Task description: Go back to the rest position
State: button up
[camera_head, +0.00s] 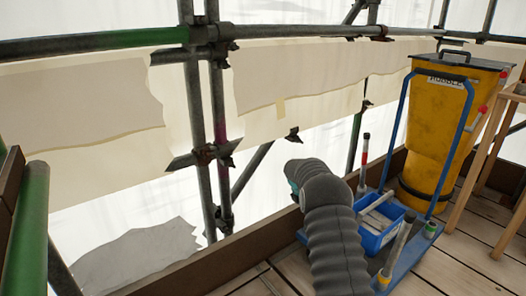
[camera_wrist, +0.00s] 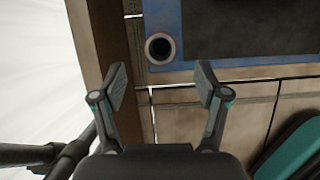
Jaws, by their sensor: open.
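My gripper (camera_wrist: 161,80) is open in the wrist view, with nothing between its two fingers. In the head view my arm, in a grey ribbed sleeve, rises from the lower middle and bends to the left. My gripper's fingers are hidden there.
A wooden stand (camera_head: 490,150) is at the right edge. Scaffold tubes (camera_head: 218,110) and a brown toe board (camera_head: 225,258) line the plank floor (camera_head: 455,270).

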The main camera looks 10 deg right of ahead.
jog(key=s+a+f+m+g+y, duration=0.1)
jog(key=s+a+f+m+g, duration=0.15)
jog(key=s+m, duration=0.85)
jog(key=s+a+r+m+t+y+p, duration=0.1)
jog(key=s+a+r+m+t+p, duration=0.1)
jog(key=s+r, duration=1)
jog(key=s+a+r+m+t+y+p, duration=0.1)
jog(key=s+a+r+m+p, duration=0.2)
jog(key=s+r, duration=0.9)
jog(key=s+a+r+m+t+y+p, duration=0.1)
jog(key=s+a+r+m, duration=0.4)
jog(key=s+r, duration=0.8)
jog(key=shift+s+m+t+p, duration=0.85)
jog(key=shift+s+m, duration=0.35)
jog(key=shift+s, duration=1.45)
jog(key=shift+a, duration=0.1)
